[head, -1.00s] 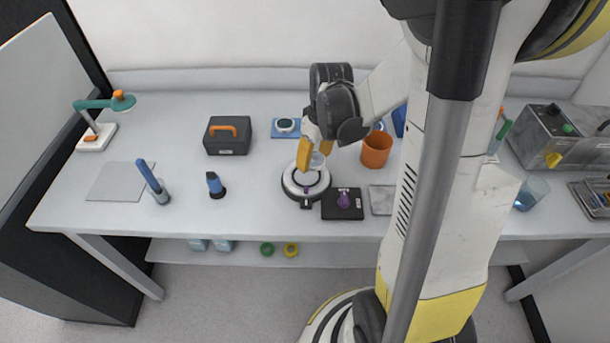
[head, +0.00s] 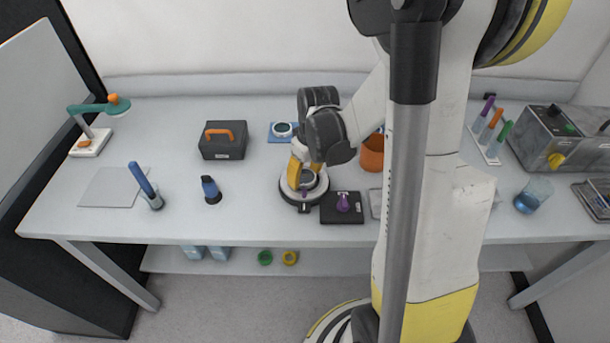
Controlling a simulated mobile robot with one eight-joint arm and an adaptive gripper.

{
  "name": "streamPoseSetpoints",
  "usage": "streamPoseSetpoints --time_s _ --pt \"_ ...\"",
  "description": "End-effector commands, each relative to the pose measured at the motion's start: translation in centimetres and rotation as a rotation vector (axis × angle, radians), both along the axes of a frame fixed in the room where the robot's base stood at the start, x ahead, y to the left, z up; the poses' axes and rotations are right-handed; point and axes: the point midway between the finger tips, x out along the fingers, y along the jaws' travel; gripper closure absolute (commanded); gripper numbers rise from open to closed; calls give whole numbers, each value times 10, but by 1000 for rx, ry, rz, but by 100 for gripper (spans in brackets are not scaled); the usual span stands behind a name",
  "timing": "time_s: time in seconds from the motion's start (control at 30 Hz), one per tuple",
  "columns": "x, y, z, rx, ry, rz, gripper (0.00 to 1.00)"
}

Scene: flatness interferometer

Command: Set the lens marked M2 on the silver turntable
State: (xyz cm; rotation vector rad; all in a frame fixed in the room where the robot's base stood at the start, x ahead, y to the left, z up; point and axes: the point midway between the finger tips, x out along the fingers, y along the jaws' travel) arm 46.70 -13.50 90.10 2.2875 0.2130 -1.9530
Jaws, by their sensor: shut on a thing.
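The silver turntable (head: 289,195) is a round stand with a dark base near the front middle of the bench. My gripper (head: 303,178) is over it with its yellow-orange fingers pointing down, the tips at the level of the turntable's top. It is shut on a small lens (head: 308,179), which is mostly hidden by the fingers. The M2 mark cannot be read at this size. Whether the lens touches the turntable I cannot tell.
A black pad with a purple knob (head: 343,203) lies just right of the turntable. An orange cup (head: 371,157) stands behind it to the right, partly hidden by my arm. A blue pad with a round piece (head: 282,130) and a dark toolbox (head: 223,147) stand behind.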

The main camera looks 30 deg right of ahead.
Motion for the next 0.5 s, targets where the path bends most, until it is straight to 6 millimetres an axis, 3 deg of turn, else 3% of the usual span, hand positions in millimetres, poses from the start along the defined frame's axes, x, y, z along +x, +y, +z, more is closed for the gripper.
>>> streamPoseSetpoints --time_s 0.23,0.27,0.3,0.33,0.5 --pt "-4 1 -9 0 8 0 83" --pt "-4 1 -9 0 8 0 41" --pt "-4 1 -9 0 9 0 29" --pt "-4 1 -9 0 9 0 24" --pt "-4 1 -9 0 8 0 24"
